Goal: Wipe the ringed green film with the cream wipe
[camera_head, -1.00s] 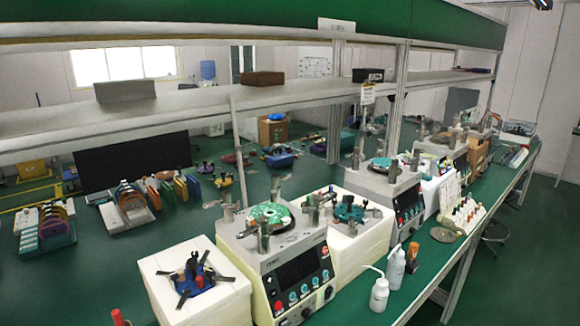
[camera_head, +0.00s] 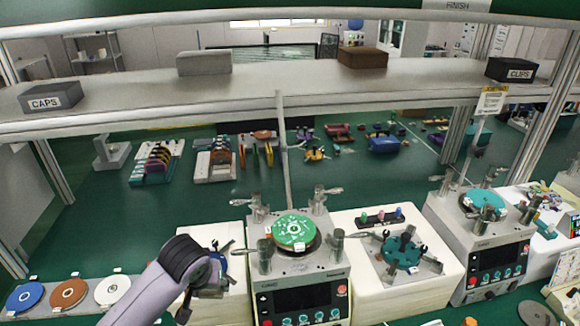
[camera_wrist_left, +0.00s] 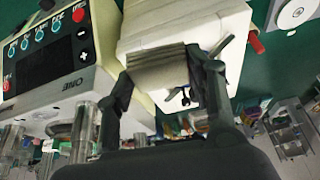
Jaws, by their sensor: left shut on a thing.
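The green film (camera_head: 293,230) is a bright green disc with white specks on top of the left lapping machine (camera_head: 300,275), among its metal posts. My left arm comes in from the bottom left, and its gripper (camera_head: 205,283) is left of that machine, low over the left white block and apart from the film. In the left wrist view the gripper (camera_wrist_left: 160,75) is shut on the cream wipe (camera_wrist_left: 158,68), a folded, layered pad between its two dark fingers. In the head view the wipe cannot be made out. My right gripper is out of view.
A white block with a teal fixture (camera_head: 402,250) stands right of the machine, then a second machine with a teal disc (camera_head: 486,199). Blue, brown and white discs (camera_head: 113,290) lie at the front left. A shelf (camera_head: 260,88) crosses above the bench.

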